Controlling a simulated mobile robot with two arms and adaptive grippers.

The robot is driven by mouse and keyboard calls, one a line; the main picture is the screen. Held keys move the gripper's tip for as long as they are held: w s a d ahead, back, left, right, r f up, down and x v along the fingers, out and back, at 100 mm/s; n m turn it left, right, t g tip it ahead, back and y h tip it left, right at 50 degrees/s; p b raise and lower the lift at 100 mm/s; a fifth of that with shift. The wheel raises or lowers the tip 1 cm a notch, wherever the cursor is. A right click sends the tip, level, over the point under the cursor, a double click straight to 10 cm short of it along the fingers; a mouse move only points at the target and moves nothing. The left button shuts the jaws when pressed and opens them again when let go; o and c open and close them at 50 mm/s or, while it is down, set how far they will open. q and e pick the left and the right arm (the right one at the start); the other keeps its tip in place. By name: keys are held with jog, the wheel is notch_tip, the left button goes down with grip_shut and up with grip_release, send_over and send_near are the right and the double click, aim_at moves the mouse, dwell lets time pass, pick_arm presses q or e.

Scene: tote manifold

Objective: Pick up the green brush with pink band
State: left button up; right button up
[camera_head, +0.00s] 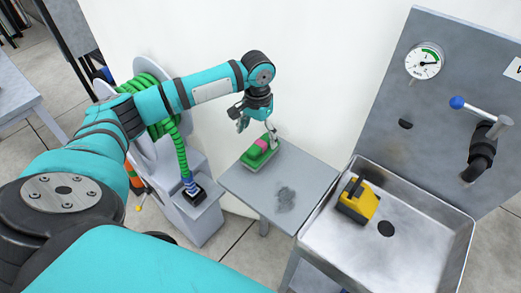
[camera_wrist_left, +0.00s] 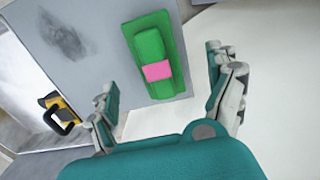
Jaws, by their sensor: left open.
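The green brush with a pink band (camera_head: 258,152) lies on the grey side table (camera_head: 305,177), near its far left corner. In the left wrist view the brush (camera_wrist_left: 148,52) lies ahead of the fingers, with the pink band (camera_wrist_left: 158,72) across its handle. My left gripper (camera_head: 257,127) is open and empty just above the brush. In the wrist view its two fingers (camera_wrist_left: 165,90) are spread wide, and the brush lies between their lines, apart from both. My right gripper is not in view.
A metal sink (camera_head: 420,240) stands right of the table, with a yellow and black tool (camera_head: 357,202) in it. Behind it a panel holds a gauge (camera_head: 425,62) and a blue-knobbed lever (camera_head: 470,108). A green hose reel (camera_head: 160,105) stands left. A dark smudge (camera_head: 287,197) marks the table.

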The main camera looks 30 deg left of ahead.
aim_at(260, 143)
pick_arm(q)
jog(key=shift+f, duration=0.55)
jog(key=f, duration=0.3)
jog(key=f+p, duration=0.1)
jog(key=f, duration=0.1)
jog(key=shift+w+d, duration=0.25)
jog(key=shift+d, duration=0.05)
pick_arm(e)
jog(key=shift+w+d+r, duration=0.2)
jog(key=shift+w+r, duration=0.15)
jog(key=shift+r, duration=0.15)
pick_arm(q)
jog(key=shift+c, duration=0.5)
jog(key=c, duration=1.2)
jog(key=shift+c, duration=0.2)
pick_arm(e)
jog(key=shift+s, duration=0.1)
pick_arm(q)
jog(key=shift+r, duration=0.1)
